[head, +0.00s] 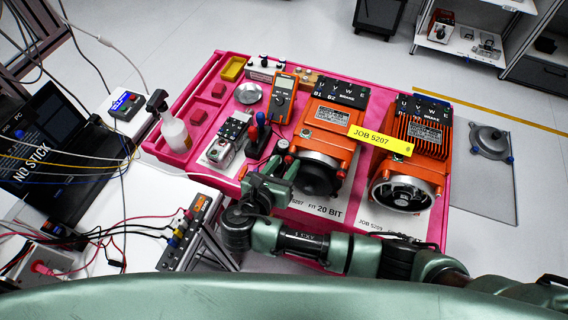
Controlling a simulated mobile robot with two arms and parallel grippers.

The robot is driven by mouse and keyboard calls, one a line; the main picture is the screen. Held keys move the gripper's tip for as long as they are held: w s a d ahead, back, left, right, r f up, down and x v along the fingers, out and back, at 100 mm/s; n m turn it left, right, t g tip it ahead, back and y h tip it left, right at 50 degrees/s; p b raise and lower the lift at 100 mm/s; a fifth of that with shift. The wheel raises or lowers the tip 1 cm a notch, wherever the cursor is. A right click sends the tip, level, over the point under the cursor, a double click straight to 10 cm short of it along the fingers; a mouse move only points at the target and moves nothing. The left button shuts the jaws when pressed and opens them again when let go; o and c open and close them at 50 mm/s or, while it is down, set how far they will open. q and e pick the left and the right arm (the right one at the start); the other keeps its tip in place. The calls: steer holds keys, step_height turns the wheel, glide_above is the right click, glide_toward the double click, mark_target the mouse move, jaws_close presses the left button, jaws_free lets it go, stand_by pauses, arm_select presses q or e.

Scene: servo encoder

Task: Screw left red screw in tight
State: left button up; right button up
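Two orange servo motors stand on the pink tray (441,228): a left motor (327,136) and a right motor (424,133) with an open round end. The left motor's dark round front (318,176) faces me. My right gripper (283,160) is at the lower left of the left motor, close to its front. Its fingers are small and partly hidden, so I cannot tell whether they are open, or whether they touch or hold something. My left gripper is not in view.
Red and blue handled tools (258,130) stand left of my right gripper. A yellow JOB 5207 label (380,140) lies between the motors. Cables and a laptop crowd the left.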

jaws_close()
steer(key=shift+d, duration=0.1)
steer(key=shift+s+d+m+t+y, duration=0.15)
steer(key=shift+m+t+y, duration=0.15)
steer(key=shift+m+y, duration=0.75)
steer(key=shift+d+f+m+y, duration=0.1)
steer(key=shift+m+y, duration=0.35)
steer(key=shift+m, duration=0.8)
steer(key=shift+t, duration=0.3)
steer(key=shift+o, duration=1.2)
jaws_free()
